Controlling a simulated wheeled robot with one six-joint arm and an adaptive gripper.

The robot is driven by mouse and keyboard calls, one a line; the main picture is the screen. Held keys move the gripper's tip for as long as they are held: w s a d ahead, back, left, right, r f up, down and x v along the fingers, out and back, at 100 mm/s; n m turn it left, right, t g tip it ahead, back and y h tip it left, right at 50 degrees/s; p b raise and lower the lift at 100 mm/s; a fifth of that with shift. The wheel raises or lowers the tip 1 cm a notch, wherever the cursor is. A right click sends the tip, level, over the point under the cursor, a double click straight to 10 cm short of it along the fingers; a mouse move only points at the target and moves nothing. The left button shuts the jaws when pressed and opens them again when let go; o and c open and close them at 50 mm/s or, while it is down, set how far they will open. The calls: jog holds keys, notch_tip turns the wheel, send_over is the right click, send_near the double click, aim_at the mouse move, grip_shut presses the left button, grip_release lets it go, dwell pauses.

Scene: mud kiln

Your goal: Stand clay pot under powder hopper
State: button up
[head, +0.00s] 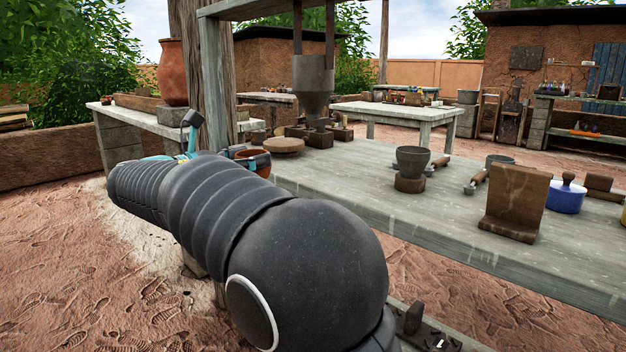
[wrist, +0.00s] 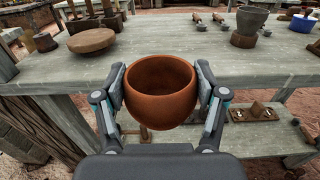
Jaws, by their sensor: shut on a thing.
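The clay pot (wrist: 160,108) is a round, open orange-brown bowl, seen upright and empty in the wrist view. My gripper (wrist: 161,92) is shut on it, with one finger on each side of its wall. The pot is held in front of the near edge of the grey worktable (wrist: 230,62). In the head view the pot (head: 262,166) shows only in part behind my arm, beside the table's left end. The powder hopper (head: 313,85) is a grey metal funnel hung on dark posts above the table's far left part. Its spout points down over small blocks there.
A round wooden disc (head: 284,146) lies on the table near the hopper and also shows in the wrist view (wrist: 92,40). A dark cup on a block (head: 411,168), a brown angled plate (head: 515,203) and a blue pot (head: 566,196) stand to the right. A thick wooden post (head: 214,85) rises at left.

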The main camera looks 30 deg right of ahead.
jog(key=shift+s+d+r, duration=0.1)
jog(key=shift+d+r, duration=0.15)
jog(key=shift+r, duration=0.05)
jog(key=b+x, duration=0.1)
jog(key=x, duration=1.5)
jog(key=shift+d, duration=0.3)
jog(key=shift+w+d, duration=0.25)
jog(key=shift+d, duration=0.25)
jog(key=shift+a+f+b, duration=0.1)
jog(key=shift+f+b, duration=0.6)
jog(key=shift+f, duration=1.05)
jog(key=shift+f, duration=0.1)
jog(key=o, duration=1.4)
jog(key=shift+f, duration=0.1)
